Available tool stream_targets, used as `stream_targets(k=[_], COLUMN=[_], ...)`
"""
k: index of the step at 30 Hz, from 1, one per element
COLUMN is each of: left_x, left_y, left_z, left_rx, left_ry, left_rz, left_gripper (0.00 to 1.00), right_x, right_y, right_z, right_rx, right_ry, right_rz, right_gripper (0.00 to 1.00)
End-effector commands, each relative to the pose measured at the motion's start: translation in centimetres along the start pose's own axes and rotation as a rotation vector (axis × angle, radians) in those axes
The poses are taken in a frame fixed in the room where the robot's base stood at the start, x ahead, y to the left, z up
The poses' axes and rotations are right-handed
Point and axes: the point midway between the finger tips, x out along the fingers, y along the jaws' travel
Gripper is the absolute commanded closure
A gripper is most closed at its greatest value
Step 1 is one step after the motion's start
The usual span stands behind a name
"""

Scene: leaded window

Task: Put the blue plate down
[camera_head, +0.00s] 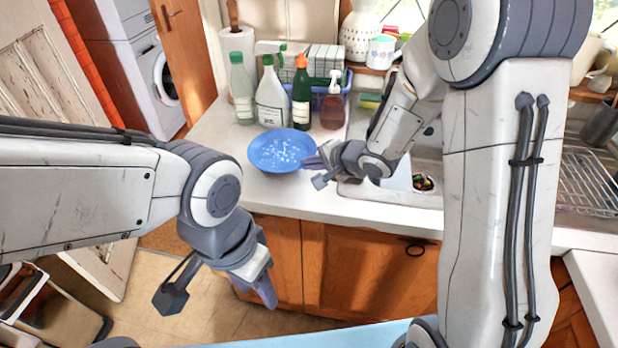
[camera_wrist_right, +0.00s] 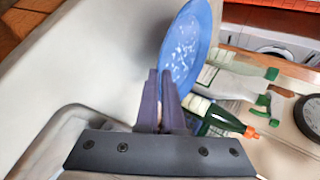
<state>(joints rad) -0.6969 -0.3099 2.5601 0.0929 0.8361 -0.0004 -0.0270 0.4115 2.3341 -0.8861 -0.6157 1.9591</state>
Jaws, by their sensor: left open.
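My left gripper (camera_head: 218,292) is open and empty, low in front of the cabinet doors and below counter height.
Several bottles (camera_head: 271,100) and a blue basket (camera_head: 322,88) stand behind the plate. A paper towel roll (camera_head: 238,55) is at the back left. The sink (camera_head: 400,195) lies right of the plate. Bare counter (camera_head: 215,135) shows left of the plate.

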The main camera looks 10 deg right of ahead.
Motion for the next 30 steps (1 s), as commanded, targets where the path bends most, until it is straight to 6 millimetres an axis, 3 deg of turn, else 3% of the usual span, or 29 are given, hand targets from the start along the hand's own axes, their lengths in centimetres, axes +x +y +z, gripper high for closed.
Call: stream_targets(k=[8, 20, 22, 30], left_x=[1.5, 1.5, 1.5, 1.4], left_y=[-0.1, -0.1, -0.1, -0.1], left_z=[0.1, 0.1, 0.1, 0.1], left_rx=[0.0, 0.0, 0.0, 0.0], left_ry=[0.0, 0.0, 0.0, 0.0], left_rz=[0.0, 0.0, 0.0, 0.0], left_gripper=[0.5, 0.5, 0.5, 0.5], right_x=[2.4, 2.6, 2.6, 2.5], right_y=[2.8, 3.2, 3.3, 3.2], right_z=[0.0, 0.0, 0.0, 0.0], right_rx=[0.001, -0.001, -0.001, -0.001], right_ry=[0.001, 0.002, 0.002, 0.002], right_rz=[-0.001, -0.003, 0.0, 0.0], right_gripper=[1.0, 1.0, 0.83, 0.83])
